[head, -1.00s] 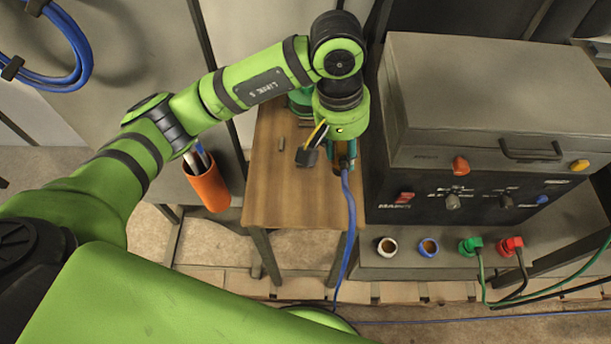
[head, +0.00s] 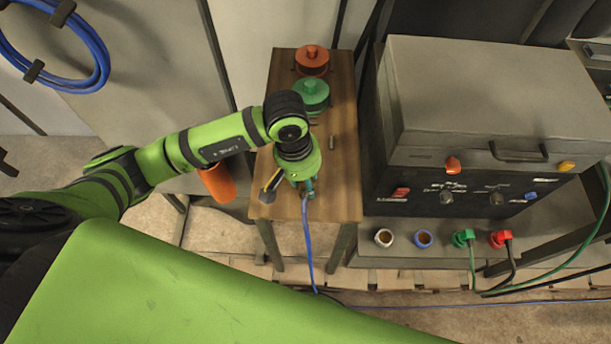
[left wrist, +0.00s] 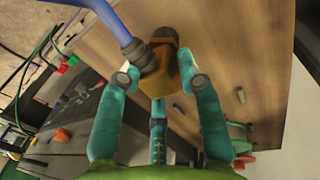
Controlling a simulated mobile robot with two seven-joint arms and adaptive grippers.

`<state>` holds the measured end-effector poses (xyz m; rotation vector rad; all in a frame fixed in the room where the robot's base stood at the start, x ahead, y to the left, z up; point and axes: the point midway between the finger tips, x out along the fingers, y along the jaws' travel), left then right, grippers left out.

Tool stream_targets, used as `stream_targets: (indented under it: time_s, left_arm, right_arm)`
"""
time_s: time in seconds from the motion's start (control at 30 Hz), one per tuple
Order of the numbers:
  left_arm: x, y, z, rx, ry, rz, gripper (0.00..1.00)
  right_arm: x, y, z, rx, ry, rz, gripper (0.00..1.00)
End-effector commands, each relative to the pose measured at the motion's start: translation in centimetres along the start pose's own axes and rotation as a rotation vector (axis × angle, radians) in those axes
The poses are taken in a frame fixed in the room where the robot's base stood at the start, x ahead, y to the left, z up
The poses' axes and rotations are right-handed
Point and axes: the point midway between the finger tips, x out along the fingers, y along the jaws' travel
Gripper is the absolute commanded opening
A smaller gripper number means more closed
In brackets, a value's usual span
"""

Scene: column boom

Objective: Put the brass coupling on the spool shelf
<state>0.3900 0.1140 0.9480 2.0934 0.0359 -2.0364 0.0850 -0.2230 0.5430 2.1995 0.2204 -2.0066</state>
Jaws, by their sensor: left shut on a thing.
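The spool shelf (head: 345,200) is a wooden top on legs, with a red spool (head: 312,58) and a green spool (head: 311,95) at its back. My left gripper (head: 305,188) is over its front part, near the front edge. In the left wrist view, the teal fingers (left wrist: 160,85) are closed around the brass coupling (left wrist: 163,62), a brownish-gold block with a dark end. A blue hose (left wrist: 118,25) joins it through a grey fitting. Wood lies behind the coupling; whether it touches the shelf I cannot tell. My right gripper is not in view.
A short peg (head: 332,142) stands on the shelf near its middle. A large grey machine (head: 480,100) with knobs and cable sockets is close on the right. An orange cup (head: 217,183) is on the left. The blue hose (head: 308,245) hangs over the front edge to the floor.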

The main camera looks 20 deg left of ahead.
Motion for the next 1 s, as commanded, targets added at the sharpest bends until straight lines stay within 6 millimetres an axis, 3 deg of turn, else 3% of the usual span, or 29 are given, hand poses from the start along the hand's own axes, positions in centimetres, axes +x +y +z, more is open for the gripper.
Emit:
stream_targets:
  time_s: [0.17, 0.2, 0.27, 0.73, 1.0]
  left_arm:
    - [0.3, 0.0, 0.0, 0.001, 0.0, 0.0, 0.0]
    - [0.3, 0.0, 0.0, 0.001, -0.001, 0.0, 0.4]
    - [0.2, 0.0, 0.0, 0.0, -0.001, 0.0, 0.59]
    - [-0.6, 0.0, -0.1, 0.001, 0.003, 0.001, 0.59]
    - [-6.0, 0.0, -0.3, 0.001, 0.009, 0.002, 0.59]
  right_arm:
    - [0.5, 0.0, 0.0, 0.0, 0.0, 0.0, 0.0]
    - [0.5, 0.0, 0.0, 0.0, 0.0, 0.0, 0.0]
    - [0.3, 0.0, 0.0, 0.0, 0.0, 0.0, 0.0]
    - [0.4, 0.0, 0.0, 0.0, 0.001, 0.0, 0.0]
    - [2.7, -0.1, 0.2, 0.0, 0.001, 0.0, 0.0]
